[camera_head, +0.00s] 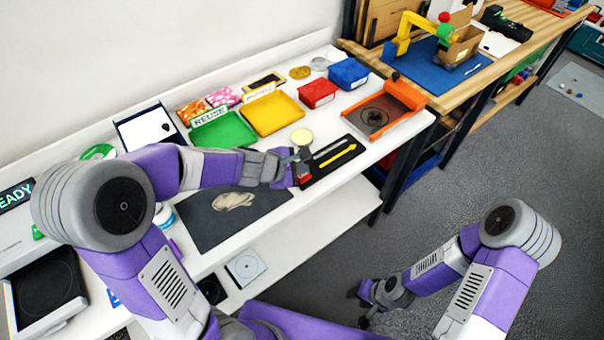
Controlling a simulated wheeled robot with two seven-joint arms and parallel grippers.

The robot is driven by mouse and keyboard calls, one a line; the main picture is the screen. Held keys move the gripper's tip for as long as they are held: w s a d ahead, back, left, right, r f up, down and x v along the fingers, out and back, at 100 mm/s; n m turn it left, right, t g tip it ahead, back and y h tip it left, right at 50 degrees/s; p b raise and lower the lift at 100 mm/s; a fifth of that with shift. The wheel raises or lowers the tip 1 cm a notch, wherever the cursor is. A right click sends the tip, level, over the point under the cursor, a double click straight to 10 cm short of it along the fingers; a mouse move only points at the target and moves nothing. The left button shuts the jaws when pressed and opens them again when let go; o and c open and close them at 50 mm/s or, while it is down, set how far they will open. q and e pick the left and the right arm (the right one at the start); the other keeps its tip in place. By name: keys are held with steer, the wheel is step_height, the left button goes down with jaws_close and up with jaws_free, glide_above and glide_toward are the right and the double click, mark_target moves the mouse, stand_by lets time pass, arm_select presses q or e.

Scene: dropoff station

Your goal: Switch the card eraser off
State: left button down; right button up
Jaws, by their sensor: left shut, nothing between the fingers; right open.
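I cannot tell for certain which item is the card eraser. One candidate is the flat device with a dark pad (47,288) at the lower left, near a lit sign reading "EADY" (15,196). My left gripper (298,167) is shut and empty, over the table at the left end of a black tray (345,165). Small red and pale parts show around its fingers; I cannot tell if it touches them. My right gripper (364,302) is open and empty, low over the floor, away from the table. No switch can be made out.
Green (224,133) and yellow (273,113) trays, red (318,93) and blue (348,73) boxes and an orange-framed tray (383,110) line the table. A dark mat (215,222) with a beige cloth lies below my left arm.

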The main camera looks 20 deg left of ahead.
mark_target(300, 177)
arm_select(q)
steer(key=shift+r+p, duration=2.8)
steer(key=shift+r, duration=0.25)
steer(key=shift+f, duration=0.1)
